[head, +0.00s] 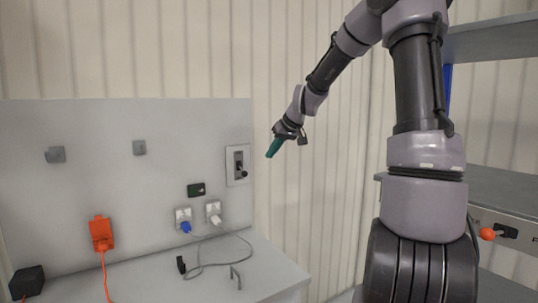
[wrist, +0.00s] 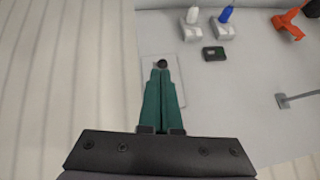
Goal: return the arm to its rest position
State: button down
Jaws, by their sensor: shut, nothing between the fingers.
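My arm reaches from the right side of the head view up and over to the left. My gripper (head: 270,153) is at its end, with teal fingers pointing down and left, in the air to the right of the grey back panel. In the wrist view the two teal fingers of my gripper (wrist: 162,65) lie together, with nothing between them. Behind their tips is the switch plate with a dark knob (wrist: 161,63); the plate also shows in the head view (head: 238,165). In the head view the gripper is apart from the plate.
A white bench (head: 255,275) carries a grey cable (head: 200,266) and a black block (head: 27,282). Grey shelves (head: 505,190) stand at the right.

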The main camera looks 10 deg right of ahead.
jog(key=s+r+m+h, duration=0.1)
jog(key=s+r+m, duration=0.2)
jog(key=s, duration=1.4)
jog(key=s+d+r+m+h, duration=0.1)
jog(key=s+r+m, duration=0.2)
jog(key=s, duration=1.4)
jog(key=shift+r+m, duration=0.4)
jog(key=shift+r, duration=0.4)
